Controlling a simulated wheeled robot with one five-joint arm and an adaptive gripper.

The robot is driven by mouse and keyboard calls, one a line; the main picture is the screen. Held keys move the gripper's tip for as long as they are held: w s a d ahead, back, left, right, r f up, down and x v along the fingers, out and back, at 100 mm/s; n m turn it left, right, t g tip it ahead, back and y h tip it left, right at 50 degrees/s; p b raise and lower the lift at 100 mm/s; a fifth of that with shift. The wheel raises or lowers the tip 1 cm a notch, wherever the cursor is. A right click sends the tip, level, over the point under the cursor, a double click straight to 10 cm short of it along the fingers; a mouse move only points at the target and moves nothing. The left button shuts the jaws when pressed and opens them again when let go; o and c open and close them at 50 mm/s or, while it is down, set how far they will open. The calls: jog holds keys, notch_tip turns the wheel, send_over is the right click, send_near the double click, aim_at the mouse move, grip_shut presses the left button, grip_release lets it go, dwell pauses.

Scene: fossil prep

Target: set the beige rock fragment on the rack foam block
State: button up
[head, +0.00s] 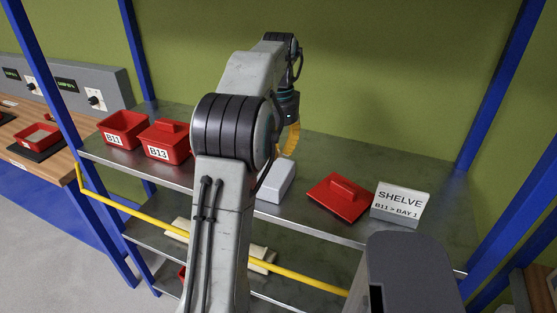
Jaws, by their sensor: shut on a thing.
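My gripper (290,142) is partly hidden behind my own arm; one yellow finger shows, pointing down over the upper metal shelf. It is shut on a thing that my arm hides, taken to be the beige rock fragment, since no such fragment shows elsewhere. The rack foam block (279,181) is a pale grey-white block on the upper shelf, partly covered by my arm. Its visible top is bare. The gripper is above and behind the block in the picture; the gap between them cannot be judged.
On the upper shelf (330,158) stand red bins B11 (124,128) and B13 (166,142) at left. A red lid (339,197) and a SHELVE sign (400,203) stand right of the block. Blue posts and a yellow bar (311,283) frame the rack.

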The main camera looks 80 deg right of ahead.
aim_at(279, 156)
jog(key=shift+d+f+b, duration=0.1)
jog(key=shift+f+b, duration=0.25)
jog(key=shift+f, duration=1.7)
jog(key=shift+f, duration=0.15)
jog(key=o, duration=0.7)
